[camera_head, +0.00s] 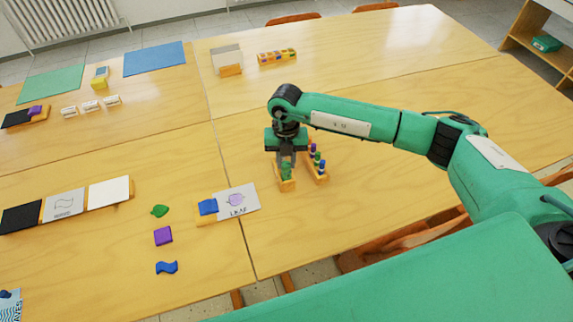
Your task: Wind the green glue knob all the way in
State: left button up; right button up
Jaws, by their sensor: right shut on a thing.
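The green glue knob (286,172) stands at the near part of a small wooden holder (287,185) on the table. My right gripper (286,160) points down over it and is shut on it. The fingers and the green arm hide part of the knob and the holder's far part, so how far in the knob sits cannot be told. My left gripper is not in view.
A wooden rack (322,178) with several coloured knobs stands close to the right of the gripper. A LEAF card (238,200) with a blue block (208,206) lies to the left. A green leaf piece (160,211), purple block (163,236) and blue piece (167,267) lie further left. The table right of the rack is clear.

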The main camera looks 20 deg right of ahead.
jog(key=shift+f+n+b, duration=0.1)
jog(key=shift+n+b, duration=0.5)
jog(key=shift+n, duration=0.4)
jog(key=shift+n+b, duration=0.4)
jog(key=shift+n, duration=0.2)
jog(key=shift+n+h+b, duration=0.3)
jog(key=shift+n+b, duration=0.2)
jog(key=shift+n, duration=0.3)
pick_arm(q)
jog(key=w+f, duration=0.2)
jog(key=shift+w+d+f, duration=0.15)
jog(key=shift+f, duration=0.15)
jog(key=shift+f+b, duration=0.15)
jog(key=shift+b, duration=0.3)
pick_arm(e)
jog(key=shift+n, duration=0.6)
jog(key=shift+n+b, duration=0.6)
jog(key=shift+n, duration=0.3)
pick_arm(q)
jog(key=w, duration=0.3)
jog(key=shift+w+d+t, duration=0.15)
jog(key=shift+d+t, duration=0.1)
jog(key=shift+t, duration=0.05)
